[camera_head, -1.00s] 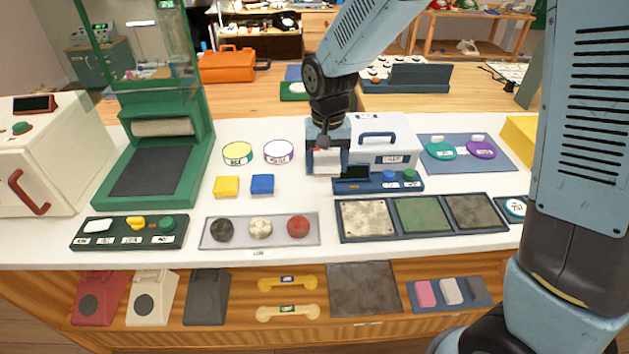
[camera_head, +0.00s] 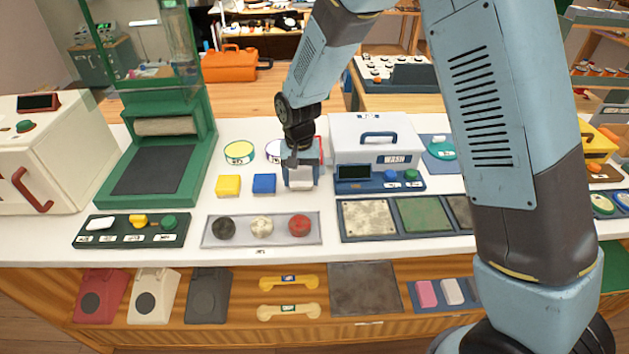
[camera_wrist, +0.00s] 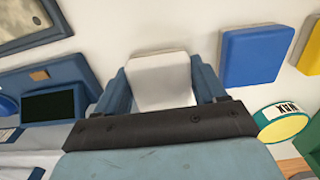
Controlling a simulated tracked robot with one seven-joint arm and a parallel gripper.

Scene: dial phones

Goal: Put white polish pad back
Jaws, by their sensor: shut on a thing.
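The white polish pad (camera_wrist: 160,80) is a pale block between the two blue fingers of my gripper (camera_wrist: 162,88) in the wrist view. In the head view my gripper (camera_head: 301,180) points down over the white table, and the pad's lower edge (camera_head: 300,185) shows between its fingers. It is shut on the pad, to the right of the blue pad (camera_head: 264,184) and yellow pad (camera_head: 228,186), at about their level. The blue pad (camera_wrist: 255,55) also shows right of the gripper in the wrist view. I cannot tell whether the white pad touches the table.
The white wash box (camera_head: 376,140) with its blue control panel (camera_head: 355,172) stands close on the right. Round labelled tins (camera_head: 239,152) stand behind the pads, one partly hidden by my gripper. A grey tray (camera_head: 262,229) with three round knobs lies in front.

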